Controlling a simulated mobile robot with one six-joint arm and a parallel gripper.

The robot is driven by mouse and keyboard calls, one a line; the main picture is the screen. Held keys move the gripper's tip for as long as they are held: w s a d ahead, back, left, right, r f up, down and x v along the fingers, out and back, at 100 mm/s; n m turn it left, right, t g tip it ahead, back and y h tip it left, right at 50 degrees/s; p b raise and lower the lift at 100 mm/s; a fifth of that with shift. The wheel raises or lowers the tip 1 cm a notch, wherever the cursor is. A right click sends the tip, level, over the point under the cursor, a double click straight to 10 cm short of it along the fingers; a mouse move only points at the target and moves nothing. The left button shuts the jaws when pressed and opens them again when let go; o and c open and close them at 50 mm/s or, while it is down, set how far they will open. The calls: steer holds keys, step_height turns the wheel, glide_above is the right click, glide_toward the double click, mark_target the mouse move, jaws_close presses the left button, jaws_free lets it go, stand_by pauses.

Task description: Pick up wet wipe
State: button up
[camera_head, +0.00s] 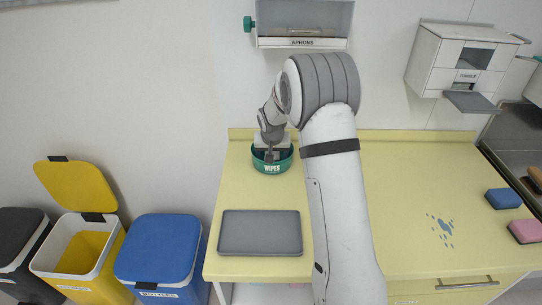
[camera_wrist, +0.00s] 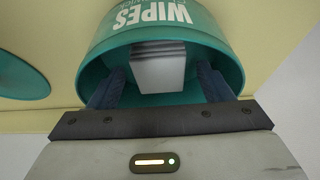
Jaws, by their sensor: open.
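A green tub marked WIPES (camera_head: 272,166) stands at the back left of the yellow counter, close to the wall. In the wrist view the tub (camera_wrist: 215,30) is right in front of my gripper (camera_wrist: 158,90). A stack of white wipes (camera_wrist: 158,68) shows inside the tub. My gripper also shows in the head view (camera_head: 272,155), at the tub's mouth. Its two dark blue fingers are apart, inside the rim, one on each side of the wipes. I see a gap between each finger and the wipes. The wipes are hidden in the head view.
A grey tray (camera_head: 260,233) lies in front of the tub on the counter (camera_head: 400,190). A blue sponge (camera_head: 503,198) and a pink one (camera_head: 524,231) lie at the right, near a sink. An apron dispenser (camera_head: 303,42) hangs above the tub. Lidded bins stand left of the counter.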

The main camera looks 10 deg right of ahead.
steer(key=shift+w+f, duration=0.1)
steer(key=shift+f, duration=0.05)
steer(key=shift+c, duration=0.4)
steer(key=c, duration=1)
step_height(320, 180, up, 10)
steer(key=shift+r+b, duration=0.1)
steer(key=shift+b, duration=0.55)
steer(key=shift+c, duration=0.2)
steer(key=o, duration=0.4)
steer(key=shift+c, duration=1.3)
